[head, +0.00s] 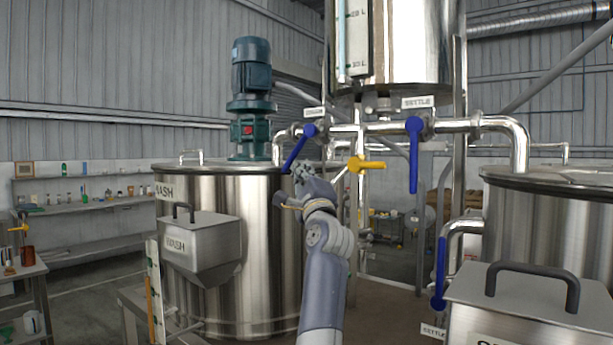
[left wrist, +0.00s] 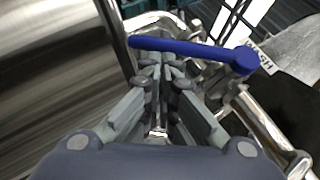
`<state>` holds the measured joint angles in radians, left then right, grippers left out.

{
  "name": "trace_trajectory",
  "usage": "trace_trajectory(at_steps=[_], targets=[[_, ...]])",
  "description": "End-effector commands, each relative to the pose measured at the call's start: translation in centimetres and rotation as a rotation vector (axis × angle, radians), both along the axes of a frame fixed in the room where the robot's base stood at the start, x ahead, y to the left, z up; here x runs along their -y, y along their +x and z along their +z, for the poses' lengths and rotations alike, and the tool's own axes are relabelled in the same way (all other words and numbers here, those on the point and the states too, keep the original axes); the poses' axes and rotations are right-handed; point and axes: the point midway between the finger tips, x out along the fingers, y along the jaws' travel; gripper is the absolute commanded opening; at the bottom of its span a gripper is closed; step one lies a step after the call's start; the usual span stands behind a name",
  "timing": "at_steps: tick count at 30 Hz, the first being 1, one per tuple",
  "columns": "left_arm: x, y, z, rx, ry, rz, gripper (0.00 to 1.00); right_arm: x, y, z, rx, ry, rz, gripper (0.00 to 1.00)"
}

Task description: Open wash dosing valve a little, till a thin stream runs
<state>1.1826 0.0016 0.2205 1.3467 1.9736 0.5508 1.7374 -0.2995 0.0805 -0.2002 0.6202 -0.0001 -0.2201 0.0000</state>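The wash dosing valve's blue lever (head: 297,150) slants down and left from its pivot on the pipe left of the tall column, under a small label (head: 314,113). My left gripper (head: 300,172) is at the lever's lower end. In the left wrist view the blue lever (left wrist: 185,47) crosses just beyond the fingertips (left wrist: 160,62), which are close together. The lever does not lie clearly between the fingers, and I cannot tell whether they touch it. No stream is visible; the outlet is not clearly seen. My right gripper is out of view.
A yellow handle (head: 366,164) sits just right of my gripper. Another blue lever (head: 414,155), labelled SETTLE, hangs straight down. The WASH tank (head: 270,250) with its teal motor (head: 250,85) stands left, another steel tank (head: 555,225) right. A labelled hopper (head: 200,245) fronts the WASH tank.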

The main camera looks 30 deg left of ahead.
Motion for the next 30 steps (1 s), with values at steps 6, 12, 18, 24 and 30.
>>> trace_trajectory(at_steps=[6, 12, 18, 24, 30], targets=[[-0.2, -0.2, 0.1, 0.002, -0.001, 0.004, 0.00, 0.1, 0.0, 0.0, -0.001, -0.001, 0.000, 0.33], [0.5, -0.2, -0.9, 0.001, -0.002, 0.004, 0.00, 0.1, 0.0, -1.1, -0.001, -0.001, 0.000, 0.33], [2.2, -0.5, -3.4, -0.001, -0.001, 0.006, 0.00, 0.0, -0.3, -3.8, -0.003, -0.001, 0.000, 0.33], [4.9, -3.1, -5.5, 0.000, -0.002, 0.005, 0.00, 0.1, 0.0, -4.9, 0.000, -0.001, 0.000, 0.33], [7.0, -5.4, -7.3, -0.001, -0.001, 0.006, 0.00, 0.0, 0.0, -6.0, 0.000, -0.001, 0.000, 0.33]])
